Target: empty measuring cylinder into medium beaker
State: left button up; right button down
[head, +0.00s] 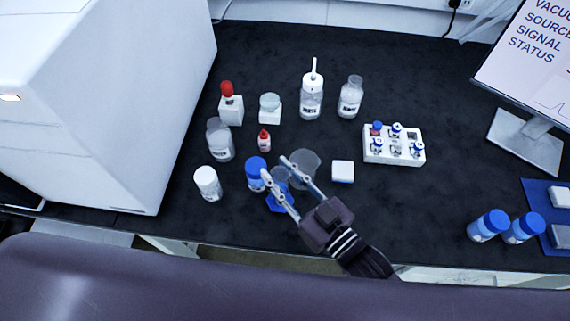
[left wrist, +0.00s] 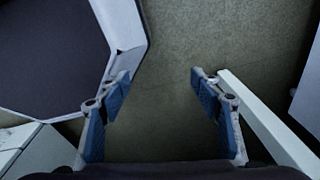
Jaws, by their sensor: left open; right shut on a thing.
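The measuring cylinder is clear with a blue foot (head: 278,204), and it looks about upright near the front of the bench. My right gripper (head: 272,168) is shut on its clear body, one finger on each side, partly hiding it. Whether the foot touches the bench, I cannot tell. A clear glass beaker (head: 308,161) stands just behind and right of the cylinder, partly behind a finger; I take it as the medium beaker. My left gripper (left wrist: 160,84) is open and empty in the left wrist view, over bare floor; it is out of the head view.
A blue-capped bottle (head: 256,174) stands close left of the cylinder, with a white-capped bottle (head: 207,183) further left. A white square block (head: 343,171) lies right of the beaker. A white vial rack (head: 393,157) is further right. Several bottles stand behind.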

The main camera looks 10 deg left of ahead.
jog(key=shift+w+d+r+m+p, duration=0.35)
jog(key=shift+d+m, duration=0.2)
jog(key=shift+m, duration=0.05)
jog(key=shift+w+m, duration=0.2)
jog(key=shift+m, duration=0.1)
pick_arm(q)
jog(key=s+d+r, duration=0.1)
jog(key=d+r+p, duration=0.1)
jog(key=shift+s+d+r, duration=0.15)
jog(key=shift+s+d, duration=0.15)
jog(key=shift+s, duration=0.05)
pick_arm(e)
jog(key=w+m, duration=0.1)
jog(key=w+d+m+g, duration=0.1)
jog(key=m, duration=0.1)
jog(key=shift+w+d+f, duration=0.2)
jog(key=shift+w+d, duration=0.1)
pick_arm(q)
jog(key=shift+r+p, duration=0.3)
jog(key=shift+p, duration=0.25)
pick_arm(e)
jog(key=shift+w+d+f+m+h, duration=0.1)
jog(key=shift+w+f+m+h, duration=0.15)
jog(key=shift+m, duration=0.25)
